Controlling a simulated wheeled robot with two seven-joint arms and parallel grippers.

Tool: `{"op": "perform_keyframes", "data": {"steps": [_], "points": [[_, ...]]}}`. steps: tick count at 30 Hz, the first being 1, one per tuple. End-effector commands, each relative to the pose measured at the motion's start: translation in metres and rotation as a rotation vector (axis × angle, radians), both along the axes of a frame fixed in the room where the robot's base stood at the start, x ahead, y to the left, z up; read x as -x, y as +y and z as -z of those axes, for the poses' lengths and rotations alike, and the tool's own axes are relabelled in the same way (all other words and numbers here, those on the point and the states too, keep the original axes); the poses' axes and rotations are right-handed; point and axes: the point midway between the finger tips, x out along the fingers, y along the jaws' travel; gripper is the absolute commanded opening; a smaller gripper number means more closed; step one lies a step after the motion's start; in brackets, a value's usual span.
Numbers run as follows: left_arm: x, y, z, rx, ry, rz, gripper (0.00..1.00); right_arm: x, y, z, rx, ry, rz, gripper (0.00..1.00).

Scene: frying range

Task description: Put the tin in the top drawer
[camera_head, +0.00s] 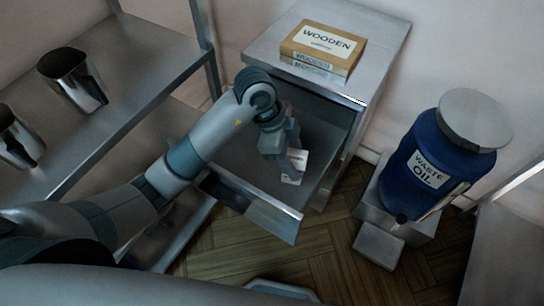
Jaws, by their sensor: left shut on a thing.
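The top drawer (270,215) of the metal cabinet is pulled open, with its front panel facing the lower left. My left arm reaches over the drawer's left side, and my left gripper (288,163) points down inside the opening. It is shut on the tin (296,160), a small thing with a white label. The gripper hides part of the tin. I cannot tell whether the tin touches the drawer floor. My right gripper is not in view.
A box labelled WOODEN (322,46) sits on the cabinet top (385,38). A blue waste oil drum (425,165) stands to the right. Metal shelving (125,85) with shiny metal containers (72,80) is at left. Wooden floor (330,235) shows between.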

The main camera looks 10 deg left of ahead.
Motion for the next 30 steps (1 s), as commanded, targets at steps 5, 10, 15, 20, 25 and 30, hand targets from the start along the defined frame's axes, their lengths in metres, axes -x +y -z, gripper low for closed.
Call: {"op": "perform_keyframes", "data": {"steps": [5, 10, 15, 20, 25, 30], "points": [[0.001, -0.002, 0.002, 0.001, -0.002, -0.069, 0.12, 0.000, 0.001, 0.000, -0.001, -0.002, 0.000, 0.00], [0.001, -0.003, 0.002, 0.001, -0.002, -0.072, 0.12, 0.002, 0.001, 0.000, -0.002, 0.000, -0.001, 0.00], [0.001, -0.002, 0.003, 0.000, -0.001, -0.071, 0.12, 0.003, 0.001, 0.000, -0.002, 0.000, -0.001, 0.00], [0.001, 0.007, 0.008, -0.002, 0.002, -0.073, 0.12, 0.004, 0.001, -0.001, -0.001, 0.004, -0.001, 0.00], [-0.003, 0.031, 0.021, -0.004, 0.003, -0.073, 0.12, 0.013, -0.002, 0.000, 0.006, 0.029, -0.001, 0.00], [-0.008, 0.063, 0.040, -0.004, 0.005, -0.074, 0.12, 0.036, -0.010, 0.006, 0.023, 0.086, 0.000, 0.00]]}}
